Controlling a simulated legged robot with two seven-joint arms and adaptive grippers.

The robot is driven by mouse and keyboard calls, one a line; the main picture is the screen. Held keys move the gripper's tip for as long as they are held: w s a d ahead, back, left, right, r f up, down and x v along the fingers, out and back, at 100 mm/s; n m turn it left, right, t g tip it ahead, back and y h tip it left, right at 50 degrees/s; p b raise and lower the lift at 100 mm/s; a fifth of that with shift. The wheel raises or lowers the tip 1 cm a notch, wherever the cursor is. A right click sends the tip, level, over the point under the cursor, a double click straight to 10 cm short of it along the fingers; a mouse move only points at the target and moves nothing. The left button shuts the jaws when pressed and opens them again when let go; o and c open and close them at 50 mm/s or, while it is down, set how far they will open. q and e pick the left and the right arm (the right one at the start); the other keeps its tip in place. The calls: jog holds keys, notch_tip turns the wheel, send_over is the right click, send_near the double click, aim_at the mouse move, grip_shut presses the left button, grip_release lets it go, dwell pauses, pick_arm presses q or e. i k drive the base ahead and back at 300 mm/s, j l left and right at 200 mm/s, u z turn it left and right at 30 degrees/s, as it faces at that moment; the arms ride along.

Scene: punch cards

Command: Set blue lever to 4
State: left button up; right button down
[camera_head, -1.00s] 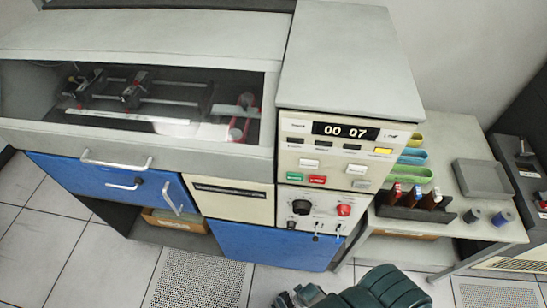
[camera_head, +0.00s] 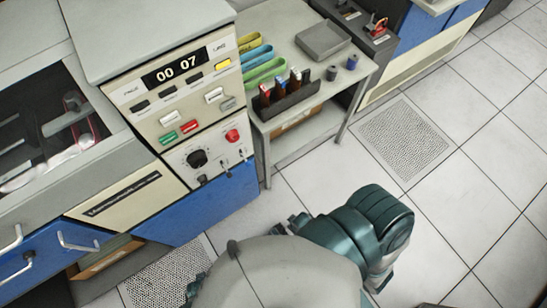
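I cannot make out a blue lever. The control panel (camera_head: 182,85) of the cream machine shows "00 07" on its display (camera_head: 171,68). Its lower part has a black knob (camera_head: 197,158), a red button (camera_head: 232,136) and small toggle switches (camera_head: 224,167). On the dark machine at the top right, a red-handled lever (camera_head: 377,26) stands up. My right gripper (camera_head: 297,223) is at the end of the teal arm, over the floor and apart from the machine; its fingers are too small to read. A dark piece of mine (camera_head: 193,288), perhaps the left gripper, barely shows at the bottom.
Blue cabinet doors (camera_head: 210,205) face the floor. The tiled floor (camera_head: 480,150) at right is clear.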

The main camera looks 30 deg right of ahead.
aim_at(248, 163)
jog(key=z, duration=0.7)
